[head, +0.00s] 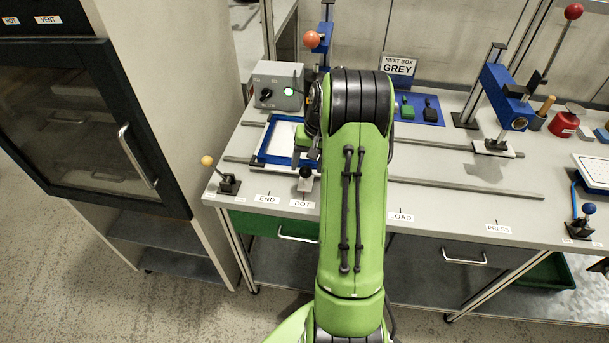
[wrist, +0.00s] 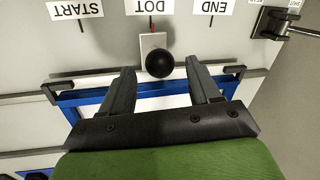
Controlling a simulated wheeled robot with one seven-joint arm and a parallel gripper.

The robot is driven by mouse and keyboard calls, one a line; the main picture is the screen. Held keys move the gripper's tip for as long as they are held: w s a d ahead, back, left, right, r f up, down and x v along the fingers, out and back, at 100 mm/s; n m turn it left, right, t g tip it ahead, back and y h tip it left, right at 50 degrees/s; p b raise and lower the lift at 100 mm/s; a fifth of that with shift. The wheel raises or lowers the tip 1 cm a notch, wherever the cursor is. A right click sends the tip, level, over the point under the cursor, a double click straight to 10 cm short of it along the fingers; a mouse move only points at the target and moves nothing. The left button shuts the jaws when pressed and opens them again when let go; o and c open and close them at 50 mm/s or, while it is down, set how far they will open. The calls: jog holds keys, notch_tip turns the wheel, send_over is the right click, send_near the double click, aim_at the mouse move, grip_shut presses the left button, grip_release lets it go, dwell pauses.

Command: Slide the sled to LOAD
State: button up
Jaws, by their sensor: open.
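The sled is a blue frame with a white plate (head: 270,150), on the rails at the left part of the bench. A black ball knob (wrist: 159,63) stands on its pale front tab (wrist: 152,41), which is at the DOT label (wrist: 151,6). The tab also shows in the head view (head: 304,185). My gripper (wrist: 161,72) is open, with one finger on each side of the knob and visible gaps; whether it is low enough to enclose the knob I cannot tell. The LOAD label (head: 400,217) is further right in the head view. My arm hides part of the sled and rails.
Labels END (head: 266,199) and PRESS (head: 498,228) mark the front edge. A yellow-knobbed lever (head: 228,182) stands at the left corner. A blue press (head: 507,95) stands over the rails at right. The rail stretch near LOAD looks clear.

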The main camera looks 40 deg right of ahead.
jog(key=f, duration=0.3)
jog(key=shift+w+a+f, duration=0.25)
jog(key=shift+a+f, duration=0.05)
jog(key=shift+f, duration=0.05)
grip_shut()
